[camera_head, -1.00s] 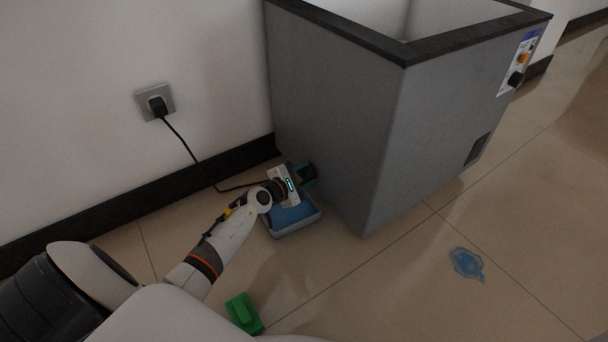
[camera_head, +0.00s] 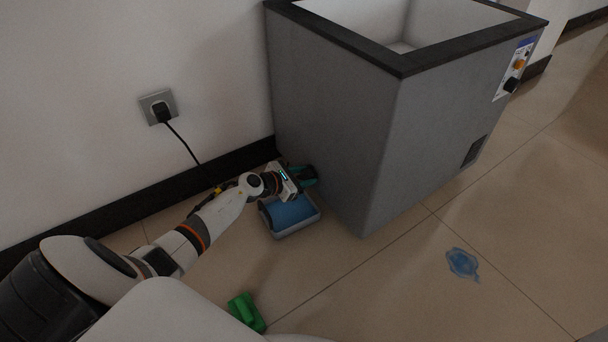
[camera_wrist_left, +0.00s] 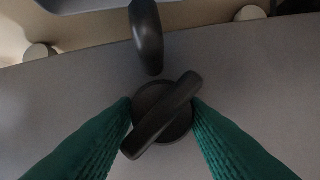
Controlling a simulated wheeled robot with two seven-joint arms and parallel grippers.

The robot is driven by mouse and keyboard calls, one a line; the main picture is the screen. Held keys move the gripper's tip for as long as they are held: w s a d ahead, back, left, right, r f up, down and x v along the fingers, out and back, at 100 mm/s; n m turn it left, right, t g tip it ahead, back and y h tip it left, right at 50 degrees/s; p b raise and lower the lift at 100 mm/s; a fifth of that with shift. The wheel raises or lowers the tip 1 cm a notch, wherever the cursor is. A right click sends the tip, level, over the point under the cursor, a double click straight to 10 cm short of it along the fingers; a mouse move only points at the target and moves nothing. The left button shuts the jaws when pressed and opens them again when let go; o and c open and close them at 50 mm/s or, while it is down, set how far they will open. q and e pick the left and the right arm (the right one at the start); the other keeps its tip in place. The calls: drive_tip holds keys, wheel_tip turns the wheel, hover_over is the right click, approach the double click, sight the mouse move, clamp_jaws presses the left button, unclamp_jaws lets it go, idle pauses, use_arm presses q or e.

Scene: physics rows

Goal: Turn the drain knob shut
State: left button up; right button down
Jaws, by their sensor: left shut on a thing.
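The drain knob (camera_wrist_left: 163,116) is a round dark knob with a raised diagonal bar, on the grey side wall of the freezer (camera_head: 330,110). A dark curved drain spout (camera_wrist_left: 146,38) sticks out beside it in the left wrist view. My left gripper (camera_head: 304,176) is at the freezer's low left side in the head view. Its green fingers (camera_wrist_left: 163,112) are shut on the knob, one touching each side. In the head view the gripper hides the knob. A grey tray (camera_head: 296,229) with blue inside sits on the floor below the gripper. My right gripper is not in view.
A wall socket (camera_head: 158,103) holds a black plug, with its cord running down behind my left arm.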

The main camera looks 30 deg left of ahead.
use_arm(q)
drive_tip(key=n+h, duration=0.1)
drive_tip(key=a+n+h+b, duration=0.1)
drive_tip(key=n, duration=0.1)
drive_tip(key=shift+w+g, duration=0.15)
drive_tip(key=shift+g, duration=0.25)
drive_tip(key=shift+c, duration=0.4)
drive_tip(key=shift+o, duration=0.2)
drive_tip(key=n+h+b, duration=0.1)
drive_tip(key=n, duration=0.1)
drive_tip(key=n+h+b, duration=0.1)
drive_tip(key=n, duration=0.1)
drive_tip(key=shift+f+g, duration=0.2)
drive_tip(key=shift+g, duration=0.1)
drive_tip(key=shift+o, duration=0.3)
drive_tip(key=shift+a+n+h+b, duration=0.1)
drive_tip(key=shift+n+h+b, duration=0.2)
drive_tip(key=shift+h+b, duration=0.2)
drive_tip(key=shift+a+r, duration=0.1)
drive_tip(key=o, duration=0.8)
drive_tip(key=shift+o, duration=0.5)
